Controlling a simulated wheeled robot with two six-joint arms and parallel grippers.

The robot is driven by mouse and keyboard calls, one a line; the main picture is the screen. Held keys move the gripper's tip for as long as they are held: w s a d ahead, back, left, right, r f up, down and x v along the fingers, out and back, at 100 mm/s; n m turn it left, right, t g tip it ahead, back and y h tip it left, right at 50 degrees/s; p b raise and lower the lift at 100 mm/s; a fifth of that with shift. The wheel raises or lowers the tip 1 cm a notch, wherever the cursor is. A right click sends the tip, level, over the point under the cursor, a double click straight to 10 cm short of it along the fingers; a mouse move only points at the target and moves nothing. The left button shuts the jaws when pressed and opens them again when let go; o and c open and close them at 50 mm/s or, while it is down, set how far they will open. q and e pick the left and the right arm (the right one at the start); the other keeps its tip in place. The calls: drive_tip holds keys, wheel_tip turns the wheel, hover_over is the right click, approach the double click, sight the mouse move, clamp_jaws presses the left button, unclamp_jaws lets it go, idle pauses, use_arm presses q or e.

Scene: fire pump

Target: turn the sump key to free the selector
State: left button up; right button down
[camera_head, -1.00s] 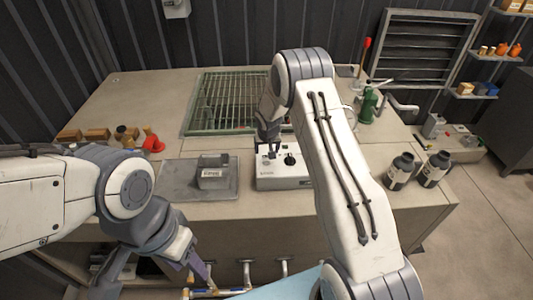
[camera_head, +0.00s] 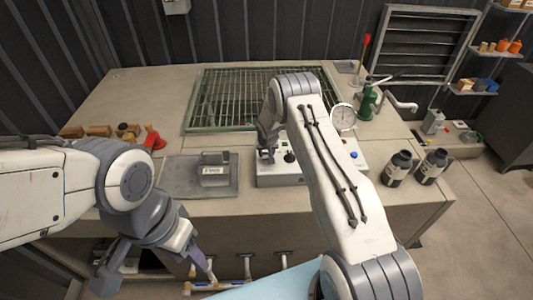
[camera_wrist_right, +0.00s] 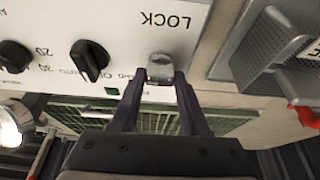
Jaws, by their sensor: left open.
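The white control panel (camera_head: 282,177) stands on the bench, partly hidden behind my right arm. In the right wrist view, a small metal key (camera_wrist_right: 160,68) sits by the word LOCK, which appears upside down. My right gripper (camera_wrist_right: 162,76) has one fingertip on each side of it, with no clear gap, and looks shut on it. In the head view, my right gripper (camera_head: 267,154) is at the panel's left part. A black selector knob (camera_wrist_right: 90,60) and another black knob (camera_wrist_right: 14,56) are beside the key. My left gripper (camera_head: 157,270) is open and empty, low before the bench.
A grey tray (camera_head: 172,178) with a metal block (camera_head: 214,170) lies left of the panel. A green grate (camera_head: 215,105) is behind it. Dark bottles (camera_head: 399,168), a round gauge (camera_head: 343,117) and a green hand pump (camera_head: 367,104) stand to the right. Pipe handles hang below the bench front.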

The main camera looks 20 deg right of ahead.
drive_tip(key=shift+n, duration=0.4)
drive_tip(key=shift+y, duration=0.3)
drive_tip(key=shift+d+f+n+y+b, duration=0.1)
drive_tip(key=shift+f+n+y+b, duration=0.15)
drive_tip(key=shift+n+b, duration=0.6)
drive_tip(key=n+y+b, duration=0.1)
drive_tip(key=n+b, duration=0.2)
drive_tip(key=b, duration=0.2)
drive_tip(key=n+y+b, duration=0.1)
drive_tip(key=n+b, duration=0.2)
drive_tip(key=b, duration=0.3)
drive_tip(key=n+y+b, duration=0.1)
drive_tip(key=n+b, duration=0.2)
drive_tip(key=b, duration=0.3)
drive_tip(key=shift+w+d+g, duration=0.15)
drive_tip(key=shift+d+g, duration=0.1)
drive_tip(key=shift+g, duration=0.15)
drive_tip(key=shift+r+n+y+b, duration=0.1)
drive_tip(key=shift+n+y+b, duration=0.15)
drive_tip(key=shift+n+b, duration=0.45)
drive_tip(key=shift+r+n+g, duration=0.1)
drive_tip(key=shift+n+g, duration=0.4)
drive_tip(key=shift+n, duration=0.45)
drive_tip(key=shift+w+r+n+g+y+p, duration=0.1)
drive_tip(key=shift+n+g+y+p, duration=0.4)
drive_tip(key=shift+n, duration=1)
